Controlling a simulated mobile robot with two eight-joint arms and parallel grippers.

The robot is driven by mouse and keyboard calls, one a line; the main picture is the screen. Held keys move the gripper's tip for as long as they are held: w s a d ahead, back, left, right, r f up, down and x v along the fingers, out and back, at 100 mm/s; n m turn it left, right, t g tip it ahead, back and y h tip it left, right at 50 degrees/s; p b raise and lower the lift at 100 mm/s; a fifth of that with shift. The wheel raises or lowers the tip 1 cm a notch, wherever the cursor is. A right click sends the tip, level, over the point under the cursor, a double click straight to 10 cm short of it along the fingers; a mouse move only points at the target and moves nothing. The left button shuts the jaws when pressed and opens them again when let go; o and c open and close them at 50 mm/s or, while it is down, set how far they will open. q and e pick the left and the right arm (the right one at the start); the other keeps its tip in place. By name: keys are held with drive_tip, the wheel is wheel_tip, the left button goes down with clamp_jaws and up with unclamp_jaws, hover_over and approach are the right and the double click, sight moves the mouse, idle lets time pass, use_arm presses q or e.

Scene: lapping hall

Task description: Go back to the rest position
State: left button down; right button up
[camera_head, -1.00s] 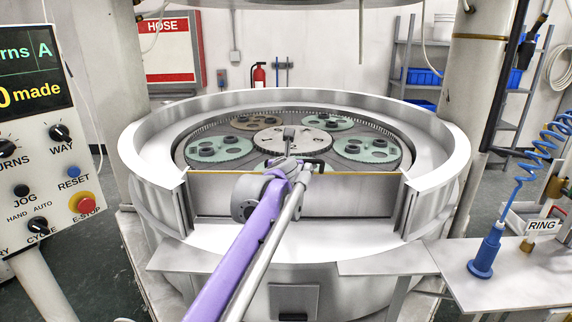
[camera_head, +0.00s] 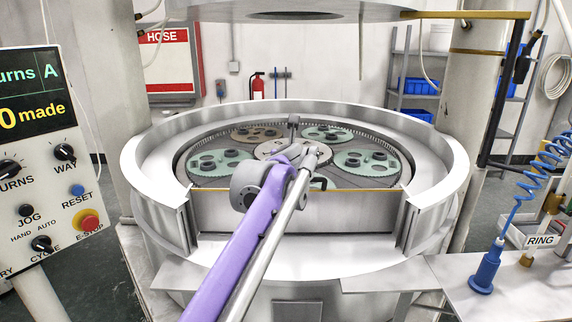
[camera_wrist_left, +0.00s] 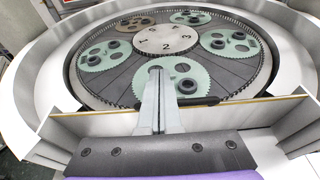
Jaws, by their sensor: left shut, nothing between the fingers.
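My left arm reaches from the bottom of the head view over the front wall of the round lapping machine (camera_head: 150,160). My left gripper (camera_head: 293,119) is above the machine's plate, near the numbered centre disc (camera_head: 270,150). In the left wrist view its two fingers (camera_wrist_left: 156,72) are shut together with nothing between them. They appear in front of the centre disc (camera_wrist_left: 182,42) and over part of the front green carrier (camera_wrist_left: 208,88). Height above the plate is hard to tell. My right gripper is not in view.
Several toothed carriers with dark rings surround the disc, including a brown one (camera_head: 256,132). The upper plate (camera_head: 290,10) hangs above. A control panel (camera_head: 40,150) stands at left.

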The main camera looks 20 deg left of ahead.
use_arm(q)
drive_tip(key=s+d+m+t+h, duration=0.3)
drive_tip(key=s+d+m+h, duration=0.5)
drive_tip(key=m, duration=0.9)
drive_tip(key=s+d+f+m+g, duration=0.2)
drive_tip(key=s+f+m+g, duration=0.1)
drive_tip(key=s+f+m, duration=0.6)
drive_tip(key=s+a+f+m+g+y, duration=0.1)
drive_tip(key=s+a+f+m+g, duration=0.1)
drive_tip(key=s+f+m, duration=0.2)
drive_tip(key=s+a+f+m+g+y, duration=0.1)
drive_tip(key=s+a+f+m+g, duration=0.2)
drive_tip(key=s+f, duration=0.7)
drive_tip(key=s+a+f+m+g+y, duration=0.2)
drive_tip(key=s+f+m, duration=0.4)
drive_tip(key=f, duration=0.6)
drive_tip(key=shift+s+a+f+g, duration=0.3)
drive_tip(key=shift+s+g, duration=0.1)
drive_tip(key=shift+s, duration=0.4)
